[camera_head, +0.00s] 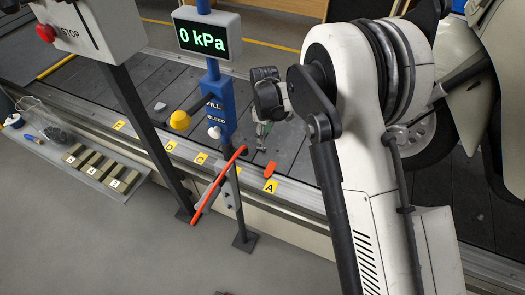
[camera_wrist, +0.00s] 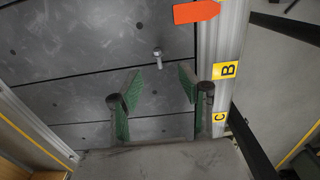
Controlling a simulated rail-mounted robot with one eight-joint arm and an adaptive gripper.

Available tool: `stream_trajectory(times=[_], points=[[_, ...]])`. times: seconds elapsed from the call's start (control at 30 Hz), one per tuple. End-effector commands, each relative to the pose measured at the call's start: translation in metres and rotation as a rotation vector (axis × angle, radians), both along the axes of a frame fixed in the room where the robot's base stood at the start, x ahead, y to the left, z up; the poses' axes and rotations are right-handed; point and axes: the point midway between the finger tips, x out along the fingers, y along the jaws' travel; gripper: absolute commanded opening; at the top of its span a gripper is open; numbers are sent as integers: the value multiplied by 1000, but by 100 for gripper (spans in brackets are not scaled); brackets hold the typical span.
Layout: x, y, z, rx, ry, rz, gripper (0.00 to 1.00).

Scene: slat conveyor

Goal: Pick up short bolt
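The short bolt (camera_wrist: 157,53) is a small grey metal bolt on the dark slat conveyor (camera_wrist: 80,100) in the wrist view. My gripper (camera_wrist: 160,78) is open, with green-padded fingers spread left and right. The bolt shows just beyond the fingertips, about midway between them, and nothing is held. The height of the fingertips above the slats is hard to judge. In the head view my gripper (camera_head: 261,132) hangs over the conveyor behind the yellow A label. I cannot make out the bolt there.
An orange tag (camera_wrist: 196,12) lies near the conveyor's side rail (camera_wrist: 207,45), close to the bolt. A blue post with a pressure display (camera_head: 207,39) and an orange-red bar (camera_head: 218,186) stand left of my arm. A grey shelf with labelled blocks (camera_head: 95,166) is at the far left.

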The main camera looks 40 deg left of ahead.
Motion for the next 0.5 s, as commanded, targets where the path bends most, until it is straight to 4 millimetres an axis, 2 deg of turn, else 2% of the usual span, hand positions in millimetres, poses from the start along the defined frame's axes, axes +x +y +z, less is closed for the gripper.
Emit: stream_trajectory(times=[0.03,0.13,0.37,0.5], points=[[0,0,-13,0,0,0,37],[0,0,-29,0,0,-1,37],[1,0,-42,0,0,-1,37],[3,2,-58,0,0,-1,37]])
